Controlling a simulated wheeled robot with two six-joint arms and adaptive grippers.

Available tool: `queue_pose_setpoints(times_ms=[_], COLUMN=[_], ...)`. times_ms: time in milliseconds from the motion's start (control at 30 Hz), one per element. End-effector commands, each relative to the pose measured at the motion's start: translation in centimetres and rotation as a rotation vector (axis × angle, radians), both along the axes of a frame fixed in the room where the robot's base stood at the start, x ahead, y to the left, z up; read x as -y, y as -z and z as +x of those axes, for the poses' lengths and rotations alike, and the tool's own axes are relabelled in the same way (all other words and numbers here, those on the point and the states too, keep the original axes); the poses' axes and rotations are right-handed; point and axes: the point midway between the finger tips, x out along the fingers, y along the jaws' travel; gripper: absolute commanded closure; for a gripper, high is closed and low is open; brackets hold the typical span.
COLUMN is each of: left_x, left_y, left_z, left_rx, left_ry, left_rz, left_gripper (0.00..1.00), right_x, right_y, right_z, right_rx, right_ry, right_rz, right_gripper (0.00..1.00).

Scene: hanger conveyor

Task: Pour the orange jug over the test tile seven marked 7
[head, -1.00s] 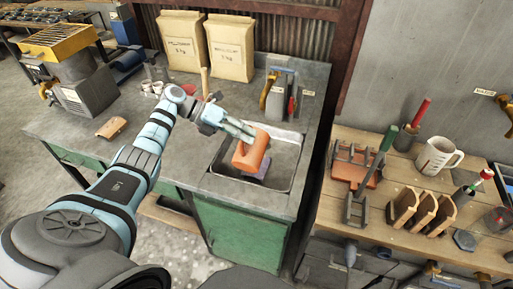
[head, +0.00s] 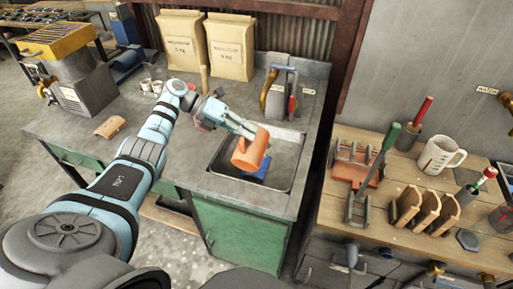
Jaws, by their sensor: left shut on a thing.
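My left gripper (head: 246,131) is shut on the orange jug (head: 250,152) and holds it over the sink (head: 220,171) in the grey counter. The jug is tilted well over, and its darker opening side faces right. A blue tile (head: 256,174) lies in the sink below the jug, partly hidden by it. I cannot read a number on the tile, and no stream of liquid is clear. My right gripper is not in view.
Two paper bags (head: 205,45) stand at the back of the counter. A wooden bench (head: 385,205) at the right holds racks and a white mug (head: 437,158).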

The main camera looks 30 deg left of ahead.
Motion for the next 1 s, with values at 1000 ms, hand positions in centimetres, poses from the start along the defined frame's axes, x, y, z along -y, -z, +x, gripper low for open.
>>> queue_pose_setpoints(times_ms=[1000], left_x=[0.0], left_y=[0.02], left_z=[0.35], left_rx=[-0.039], left_ry=[0.002], left_rz=[-0.01], left_gripper=[1.0], right_x=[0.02], right_y=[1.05], right_z=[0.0], right_rx=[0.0], right_ry=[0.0], right_rz=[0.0], right_gripper=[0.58])
